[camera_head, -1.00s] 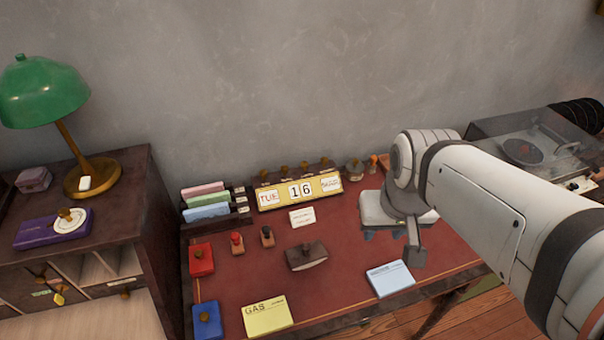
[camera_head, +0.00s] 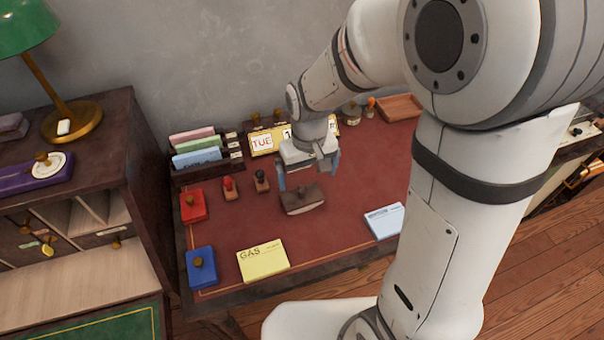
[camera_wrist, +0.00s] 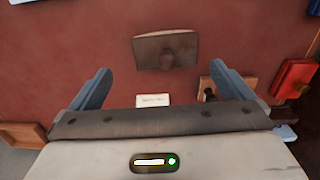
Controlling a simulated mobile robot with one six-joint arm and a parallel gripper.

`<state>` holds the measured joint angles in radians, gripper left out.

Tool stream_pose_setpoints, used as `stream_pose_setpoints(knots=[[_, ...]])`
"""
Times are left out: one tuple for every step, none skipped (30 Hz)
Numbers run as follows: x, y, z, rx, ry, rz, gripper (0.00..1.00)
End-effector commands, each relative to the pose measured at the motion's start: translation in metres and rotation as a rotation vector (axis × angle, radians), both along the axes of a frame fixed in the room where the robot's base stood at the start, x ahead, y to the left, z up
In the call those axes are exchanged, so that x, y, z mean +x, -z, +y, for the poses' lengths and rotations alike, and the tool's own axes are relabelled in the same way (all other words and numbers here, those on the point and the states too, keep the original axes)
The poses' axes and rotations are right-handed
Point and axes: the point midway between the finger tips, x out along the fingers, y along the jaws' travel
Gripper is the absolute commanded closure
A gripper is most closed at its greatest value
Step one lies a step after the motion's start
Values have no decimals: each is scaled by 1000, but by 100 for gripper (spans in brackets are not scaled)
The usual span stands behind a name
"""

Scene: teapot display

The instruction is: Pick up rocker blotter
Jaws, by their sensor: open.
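The rocker blotter (camera_head: 302,199) is a dark brown block with a knob, lying on the red desk top (camera_head: 335,230). In the wrist view the blotter (camera_wrist: 166,50) lies ahead of the fingers, a little right of the middle, with its knob showing. My gripper (camera_head: 308,176) is above the desk, close over the back of the blotter in the head view. In the wrist view its two blue fingers (camera_wrist: 168,85) are spread wide with nothing between them. The blotter appears apart from the fingers.
Two small stamps (camera_head: 262,181) stand left of the blotter, near a red box (camera_head: 192,206). Behind are a calendar (camera_head: 262,143) and a card rack (camera_head: 198,158). A yellow pad (camera_head: 263,261), blue box (camera_head: 201,266) and pale blue pad (camera_head: 385,220) lie in front.

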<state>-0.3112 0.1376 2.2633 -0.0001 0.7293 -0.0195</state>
Motion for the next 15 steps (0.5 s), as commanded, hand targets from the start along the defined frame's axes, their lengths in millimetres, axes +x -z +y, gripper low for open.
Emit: stream_pose_setpoints(knots=[[2, 8, 4, -2, -10, 7, 0], [2, 11, 6, -2, -14, 10, 0], [3, 14, 7, -3, -17, 12, 0], [3, 17, 8, -3, -18, 13, 0], [3, 21, 8, -4, -19, 14, 0], [4, 25, 8, -4, -19, 14, 0], [4, 29, 8, -4, -19, 14, 0], [4, 32, 8, -4, -19, 14, 0], [4, 36, 8, -4, -19, 14, 0], [4, 39, 8, -4, -19, 14, 0], [5, 42, 9, -4, -19, 14, 0], [6, 46, 9, -4, -19, 14, 0], [7, 49, 10, -4, -19, 14, 0], [7, 53, 10, -4, -19, 14, 0], [9, 59, 11, -4, -19, 15, 0]])
